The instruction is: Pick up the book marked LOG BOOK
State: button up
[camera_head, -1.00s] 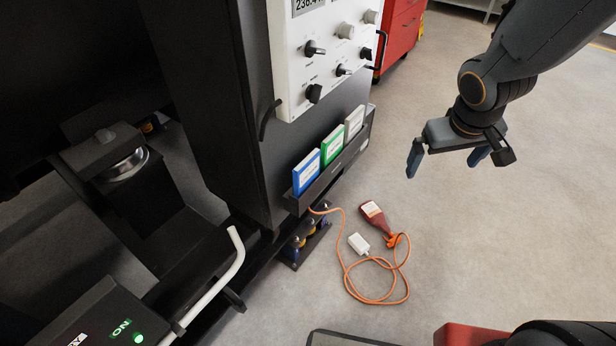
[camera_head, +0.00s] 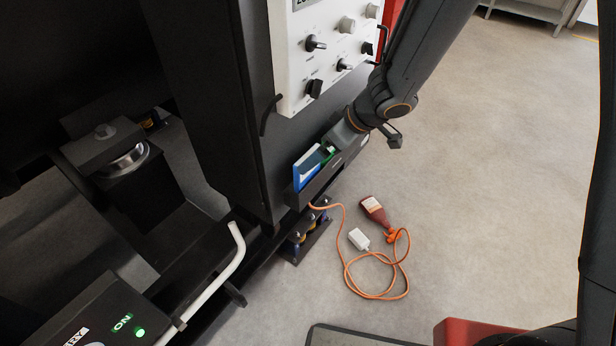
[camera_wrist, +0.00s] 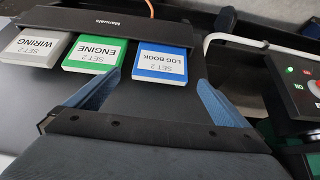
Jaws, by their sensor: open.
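The blue book marked LOG BOOK (camera_wrist: 160,62) stands in a black rack labelled Manuals (camera_wrist: 112,24) in the wrist view. It is also at the near left end of the rack in the head view (camera_head: 307,168). My gripper (camera_wrist: 160,82) is open. Its two blue fingers lie to the left and right of the blue book in the wrist view, with the book's label between them; nothing is held. In the head view my gripper is at the rack, and its fingertips are mostly hidden by my arm.
The green ENGINE book (camera_wrist: 92,54) stands close beside the blue one, near my left finger. The grey WIRING book (camera_wrist: 37,46) is beyond it. A control panel (camera_head: 325,45) hangs above the rack. An orange cable (camera_head: 347,270) and a red-brown bottle-like object (camera_head: 374,210) lie on the floor.

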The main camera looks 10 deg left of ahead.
aim_at(307, 176)
jog(key=x, duration=0.4)
jog(key=shift+w+a+f+b, duration=0.1)
jog(key=shift+a+f+b, duration=0.15)
jog(key=shift+a+b, duration=0.15)
jog(key=c, duration=1.6)
jog(key=shift+o, duration=0.2)
jog(key=shift+r, duration=0.1)
